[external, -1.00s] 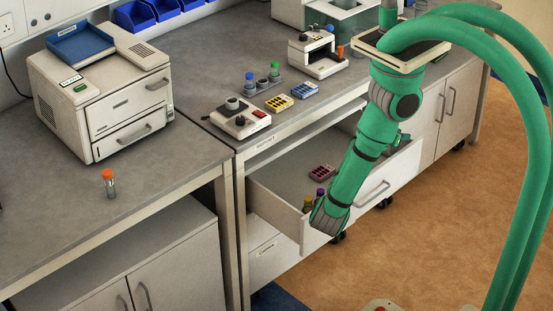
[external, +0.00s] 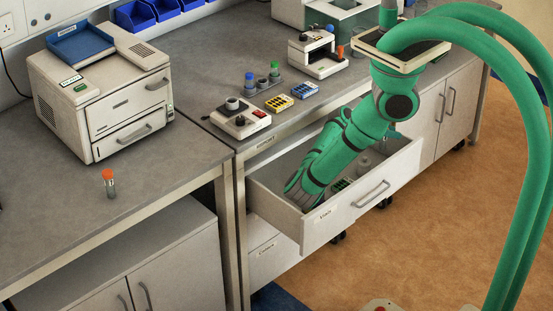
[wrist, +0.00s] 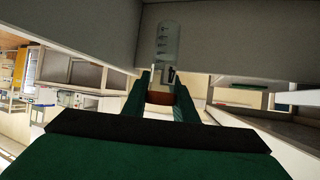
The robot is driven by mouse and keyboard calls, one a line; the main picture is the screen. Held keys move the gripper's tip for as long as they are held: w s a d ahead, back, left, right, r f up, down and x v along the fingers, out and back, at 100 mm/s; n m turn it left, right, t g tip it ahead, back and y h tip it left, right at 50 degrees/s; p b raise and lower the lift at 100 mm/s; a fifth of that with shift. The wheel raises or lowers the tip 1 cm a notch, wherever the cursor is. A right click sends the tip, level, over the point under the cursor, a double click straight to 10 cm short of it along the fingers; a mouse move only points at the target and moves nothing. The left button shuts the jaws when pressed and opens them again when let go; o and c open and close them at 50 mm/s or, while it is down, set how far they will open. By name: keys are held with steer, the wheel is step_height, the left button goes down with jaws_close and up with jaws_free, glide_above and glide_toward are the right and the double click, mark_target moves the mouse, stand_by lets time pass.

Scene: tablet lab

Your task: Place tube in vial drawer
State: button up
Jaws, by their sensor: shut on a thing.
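My gripper (wrist: 161,92) is shut on a tube (wrist: 166,42) in the wrist view. A reddish-brown cap shows between the green fingers, and the pale, marked body extends beyond them against a grey wall. In the external view my arm reaches down into the open drawer (external: 318,232), with its far end near the drawer's left side. The fingertips and held tube are hidden there. The label on the drawer front is too small to read surely. Another tube (external: 108,184) with an orange cap stands upright on the left bench.
Inside the drawer, a green-marked item (external: 341,185) and a pale round item (external: 365,164) show partly beside my arm. A printer-like machine (external: 100,95) stands left.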

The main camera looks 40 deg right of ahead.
steer(key=shift+f, duration=0.1)
step_height(320, 180, down, 10)
steer(key=shift+r, duration=0.1)
stand_by(0.4)
steer(key=o, duration=1)
steer(key=v, duration=1.2)
